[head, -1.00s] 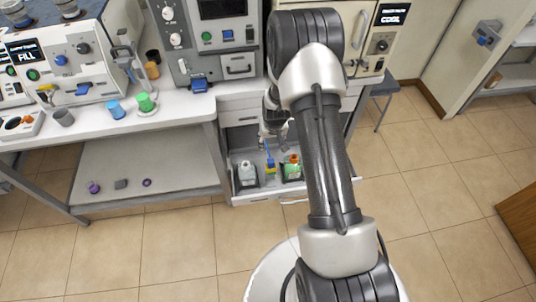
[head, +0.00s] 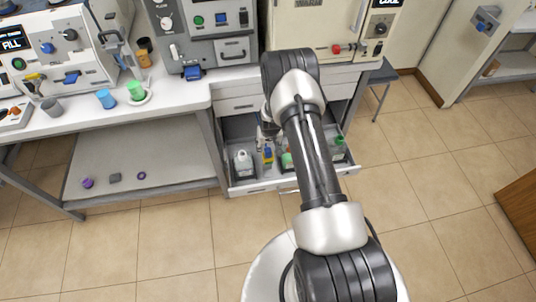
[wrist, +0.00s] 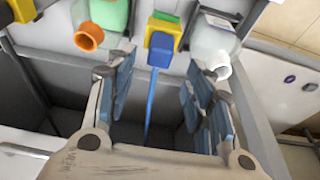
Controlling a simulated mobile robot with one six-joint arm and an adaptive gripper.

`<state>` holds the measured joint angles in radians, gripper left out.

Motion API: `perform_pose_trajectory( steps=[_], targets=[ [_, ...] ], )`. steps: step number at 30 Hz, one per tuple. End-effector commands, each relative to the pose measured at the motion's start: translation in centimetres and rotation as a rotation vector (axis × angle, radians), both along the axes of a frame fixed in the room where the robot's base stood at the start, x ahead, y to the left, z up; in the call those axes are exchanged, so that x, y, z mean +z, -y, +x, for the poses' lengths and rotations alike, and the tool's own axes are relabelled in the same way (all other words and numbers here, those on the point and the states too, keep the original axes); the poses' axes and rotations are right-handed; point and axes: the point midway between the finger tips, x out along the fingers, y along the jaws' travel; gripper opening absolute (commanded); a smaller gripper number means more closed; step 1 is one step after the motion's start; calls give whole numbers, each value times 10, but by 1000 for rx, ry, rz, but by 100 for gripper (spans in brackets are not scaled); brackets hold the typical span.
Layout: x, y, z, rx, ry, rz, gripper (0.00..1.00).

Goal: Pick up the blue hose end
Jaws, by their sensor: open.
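The blue hose end shows in the wrist view as a blue block (wrist: 159,50) with a yellow part behind it. A thin blue hose (wrist: 149,108) runs from it down the picture, between my fingers. My gripper (wrist: 160,82) is open and empty, one finger on each side of the hose. I cannot tell whether either finger touches it. In the head view the yellow and blue piece (head: 267,156) stands in the open drawer (head: 262,186), and my gripper (head: 268,131) is just behind it, partly hidden by my arm.
A white bottle (wrist: 213,45) and a green bottle with an orange mouth (wrist: 104,20) flank the hose end closely. Another green-topped bottle (head: 338,148) stands at the drawer's right. Drawer walls surround them. The bench (head: 70,125) with cups and instruments is at left.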

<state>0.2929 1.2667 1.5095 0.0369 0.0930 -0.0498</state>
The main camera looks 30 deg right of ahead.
Motion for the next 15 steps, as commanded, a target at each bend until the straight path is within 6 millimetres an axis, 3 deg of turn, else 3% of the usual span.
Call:
perform_pose_trajectory(
  steps=[9,15],
  targets=[
    [-45,3,4,-1,-2,1,48],
    [-50,4,7,0,-2,1,48]
  ],
)
